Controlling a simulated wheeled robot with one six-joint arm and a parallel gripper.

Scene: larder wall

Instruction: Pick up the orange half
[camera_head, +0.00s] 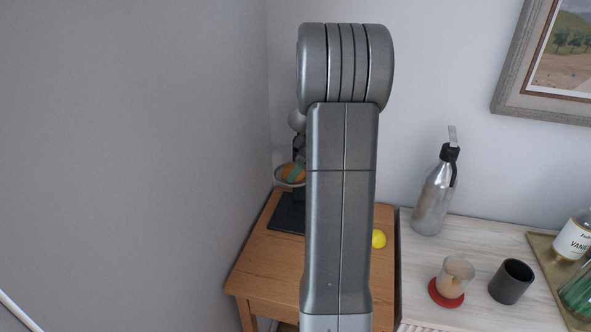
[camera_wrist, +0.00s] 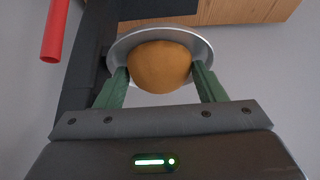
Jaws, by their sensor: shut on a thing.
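The orange half (camera_wrist: 160,66) shows in the wrist view as a rounded orange-brown shape between the two green fingers of my gripper (camera_wrist: 160,78). The fingers are shut on its sides. A round metal pan (camera_wrist: 203,47) lies behind it, its rim showing around the orange half; I cannot tell whether they touch. My arm hides much of this area.
The pan's stand has a black base (camera_head: 287,213) on a small wooden table (camera_head: 262,262). A yellow lemon (camera_head: 379,239) lies right of my arm. A pale counter holds a steel bottle (camera_head: 435,195), a beige cup (camera_head: 455,275) on a red coaster and a dark cup (camera_head: 511,282).

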